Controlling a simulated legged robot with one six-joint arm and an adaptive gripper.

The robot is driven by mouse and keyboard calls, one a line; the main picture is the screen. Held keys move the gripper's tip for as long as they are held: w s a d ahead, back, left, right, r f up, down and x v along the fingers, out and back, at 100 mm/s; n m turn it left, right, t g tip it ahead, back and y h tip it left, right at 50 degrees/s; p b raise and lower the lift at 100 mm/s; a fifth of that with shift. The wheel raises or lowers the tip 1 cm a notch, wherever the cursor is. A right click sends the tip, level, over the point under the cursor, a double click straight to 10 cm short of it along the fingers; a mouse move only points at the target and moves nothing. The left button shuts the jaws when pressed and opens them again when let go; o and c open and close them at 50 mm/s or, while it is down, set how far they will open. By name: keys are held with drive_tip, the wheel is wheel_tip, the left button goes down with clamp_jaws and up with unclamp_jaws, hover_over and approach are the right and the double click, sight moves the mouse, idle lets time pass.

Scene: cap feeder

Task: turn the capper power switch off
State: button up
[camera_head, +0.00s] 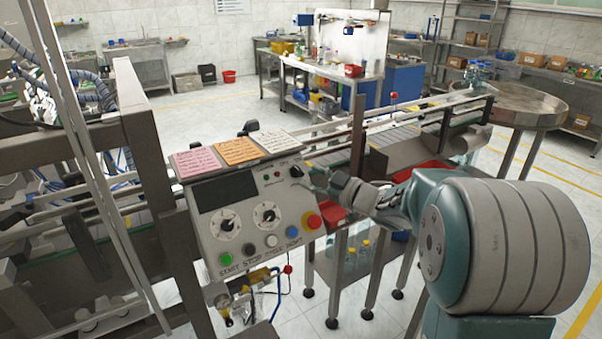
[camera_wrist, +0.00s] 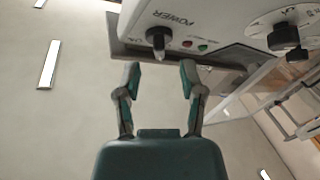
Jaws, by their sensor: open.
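The capper control panel (camera_head: 250,205) is a grey sloped box with dials, coloured buttons and paper notes on top. The power switch (camera_head: 296,171) is a small black knob at the panel's upper right. In the wrist view the power switch (camera_wrist: 159,40) sits beside the label "POWER", with a red and a green lamp next to it. My gripper (camera_wrist: 160,75) is open and empty, its two fingertips just short of the switch, which lies between and beyond them. In the head view my gripper (camera_head: 318,182) is at the panel's right edge; its fingertips are small and hard to make out there.
A red emergency button (camera_head: 313,221) sits on a yellow base below the switch. Two black dials (camera_head: 227,224) are on the panel face. A conveyor (camera_head: 400,135) runs behind my arm to a round table (camera_head: 515,100). A steel frame post (camera_head: 150,170) stands left of the panel.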

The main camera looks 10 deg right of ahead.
drive_tip(key=v, duration=0.7)
drive_tip(key=shift+s+d, duration=0.2)
drive_tip(key=shift+d, duration=0.05)
drive_tip(key=s+d+r+m+h, duration=0.1)
drive_tip(key=s+r+m+h, duration=0.3)
drive_tip(key=s+m+h, duration=0.55)
drive_tip(key=s+a+f+m+g, duration=0.1)
drive_tip(key=s+a+f+g, duration=0.3)
drive_tip(key=s, duration=0.4)
drive_tip(key=s+a+f+m+g, duration=0.1)
drive_tip(key=s+a+f+g, duration=0.3)
drive_tip(key=s, duration=0.5)
drive_tip(key=shift+a+m+g+h, duration=0.3)
drive_tip(key=shift+m+g+h, duration=0.05)
drive_tip(key=shift+g+h, duration=0.1)
